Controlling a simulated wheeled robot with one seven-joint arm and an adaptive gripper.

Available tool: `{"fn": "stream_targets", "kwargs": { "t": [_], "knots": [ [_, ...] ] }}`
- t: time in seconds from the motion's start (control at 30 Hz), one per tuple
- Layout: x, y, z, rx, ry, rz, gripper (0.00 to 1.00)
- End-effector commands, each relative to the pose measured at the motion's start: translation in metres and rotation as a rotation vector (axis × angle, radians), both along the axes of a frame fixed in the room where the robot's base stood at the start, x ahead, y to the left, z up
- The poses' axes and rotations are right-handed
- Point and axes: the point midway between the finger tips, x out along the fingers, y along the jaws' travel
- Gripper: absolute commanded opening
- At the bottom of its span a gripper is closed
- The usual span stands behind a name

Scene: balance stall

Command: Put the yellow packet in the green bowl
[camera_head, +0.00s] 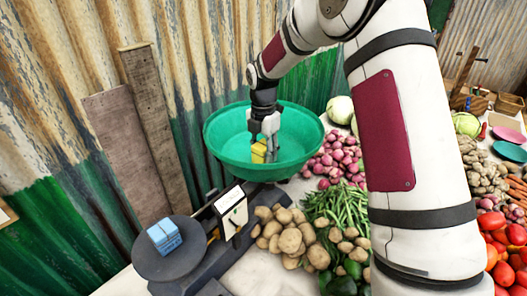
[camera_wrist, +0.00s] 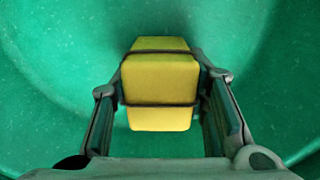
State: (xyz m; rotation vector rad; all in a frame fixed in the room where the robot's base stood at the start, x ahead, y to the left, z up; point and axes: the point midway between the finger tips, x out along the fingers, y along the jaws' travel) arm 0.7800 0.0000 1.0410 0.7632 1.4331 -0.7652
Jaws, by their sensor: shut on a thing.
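The yellow packet (camera_head: 259,152) is between the fingers of my gripper (camera_head: 265,146), inside the rim of the green bowl (camera_head: 225,163). In the wrist view the packet (camera_wrist: 160,88) has two dark bands around it, and the fingers of my gripper (camera_wrist: 162,95) press on its left and right sides. The green bowl (camera_wrist: 45,90) fills the background behind the packet. I cannot tell whether the packet touches the bowl's floor. The bowl sits on one side of a scale.
The scale's dark round plate (camera_head: 150,265) carries a blue packet (camera_head: 164,236). A dial box (camera_head: 232,212) stands between plate and bowl. Wooden boards (camera_head: 130,150) lean on the corrugated wall behind.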

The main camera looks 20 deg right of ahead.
Motion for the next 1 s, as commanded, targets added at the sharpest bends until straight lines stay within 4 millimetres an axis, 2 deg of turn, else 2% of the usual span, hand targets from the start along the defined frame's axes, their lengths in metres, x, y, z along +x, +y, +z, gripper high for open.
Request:
{"fn": "stream_targets", "kwargs": {
  "t": [0.27, 0.3, 0.4, 0.77, 0.87, 1.0],
  "knots": [
    [0.001, 0.000, -0.001, 0.000, -0.001, 0.000, 0.07],
    [0.000, 0.000, -0.002, 0.001, -0.001, 0.000, 0.43],
    [0.000, 0.000, -0.001, 0.001, -0.001, 0.000, 0.61],
    [0.001, 0.000, 0.002, 0.000, -0.002, 0.000, 0.61],
    [0.002, 0.000, 0.012, 0.001, -0.004, -0.001, 0.61],
    [0.003, 0.000, 0.036, 0.000, -0.007, -0.002, 0.61]
  ]
}}
